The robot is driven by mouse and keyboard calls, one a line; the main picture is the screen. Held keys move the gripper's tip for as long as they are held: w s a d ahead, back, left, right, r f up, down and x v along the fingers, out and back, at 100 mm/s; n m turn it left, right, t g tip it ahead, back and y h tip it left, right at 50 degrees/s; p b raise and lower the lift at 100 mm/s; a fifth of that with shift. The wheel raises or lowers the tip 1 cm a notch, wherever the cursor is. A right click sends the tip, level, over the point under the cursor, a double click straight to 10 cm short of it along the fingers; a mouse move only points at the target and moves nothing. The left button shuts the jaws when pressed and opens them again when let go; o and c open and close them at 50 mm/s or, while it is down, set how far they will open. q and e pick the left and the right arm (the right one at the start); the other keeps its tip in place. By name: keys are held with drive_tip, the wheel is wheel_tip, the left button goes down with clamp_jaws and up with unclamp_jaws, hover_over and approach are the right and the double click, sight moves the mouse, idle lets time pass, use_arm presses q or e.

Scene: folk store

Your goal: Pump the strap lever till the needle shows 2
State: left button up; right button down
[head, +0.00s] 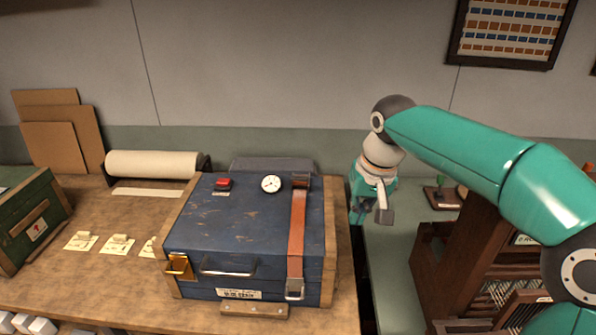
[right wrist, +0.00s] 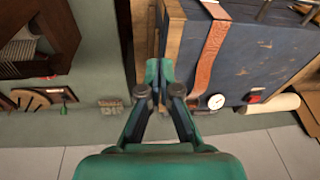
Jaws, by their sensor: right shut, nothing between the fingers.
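A blue wooden chest (head: 245,222) stands on the workbench. A brown strap (head: 297,235) runs over its right side, from a dark fitting (head: 300,180) at the back of the lid to a metal buckle (head: 295,289) on the front. A round white gauge (head: 271,184) is on the lid left of the strap; its needle is too small to read. The strap (right wrist: 208,55) and gauge (right wrist: 216,102) also show in the right wrist view. My right gripper (head: 357,214) is shut and empty, right of the chest and apart from the strap; its fingertips (right wrist: 159,72) are together. My left gripper is out of view.
A red button (head: 223,184) and a brass latch (head: 178,265) are on the chest. A paper roll (head: 152,164) lies behind left, and a green crate (head: 30,220) stands at far left. A wooden rack (head: 465,255) stands right of a narrow gap and green counter.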

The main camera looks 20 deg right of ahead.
drive_tip(key=s+d+r, duration=0.2)
drive_tip(key=r, duration=0.3)
drive_tip(key=s+d+r+m+h, duration=0.1)
drive_tip(key=s+d+r, duration=0.2)
drive_tip(key=r, duration=0.2)
drive_tip(key=shift+s+h, duration=0.25)
drive_tip(key=shift+h, duration=0.05)
drive_tip(key=shift+s, duration=0.1)
